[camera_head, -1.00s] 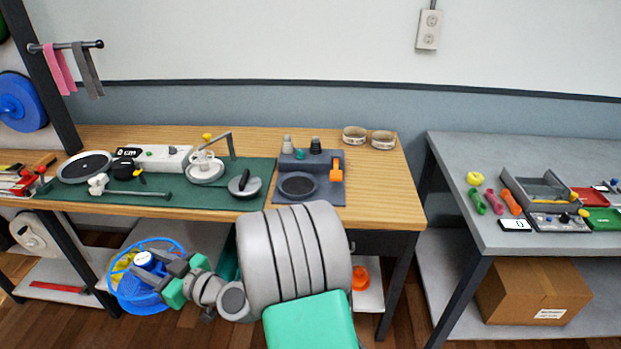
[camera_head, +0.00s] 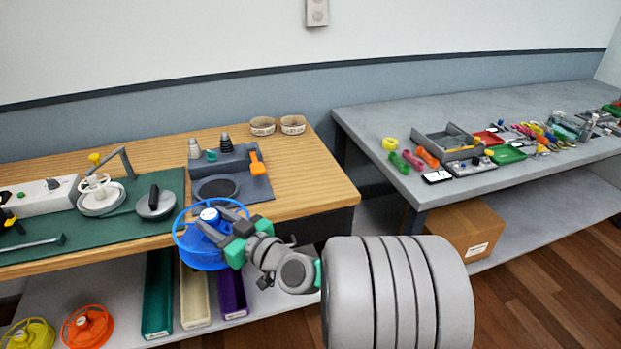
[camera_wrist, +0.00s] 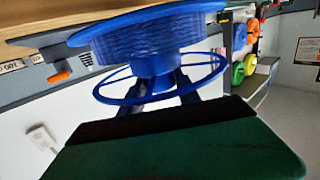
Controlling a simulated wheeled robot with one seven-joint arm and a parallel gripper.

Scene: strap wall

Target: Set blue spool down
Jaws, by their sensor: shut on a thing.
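The blue spool (camera_head: 207,240) is in my gripper (camera_head: 232,228), near the front edge of the wooden bench (camera_head: 318,192) in the head view. In the wrist view the blue spool (camera_wrist: 150,50) fills the upper middle, with its solid flange, wound core and thin wire ring showing. My gripper (camera_wrist: 155,85) is shut on the hub of the spool, the fingers passing at the ring. The head view does not show clearly whether the spool touches the bench edge.
A dark fixture with a round recess (camera_head: 216,187) and orange handle (camera_head: 257,163) stands behind the spool. A green mat (camera_head: 120,225) with tools lies left. Yellow (camera_head: 28,334) and orange (camera_head: 88,325) spools sit on the lower shelf. A grey table (camera_head: 370,115) stands right.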

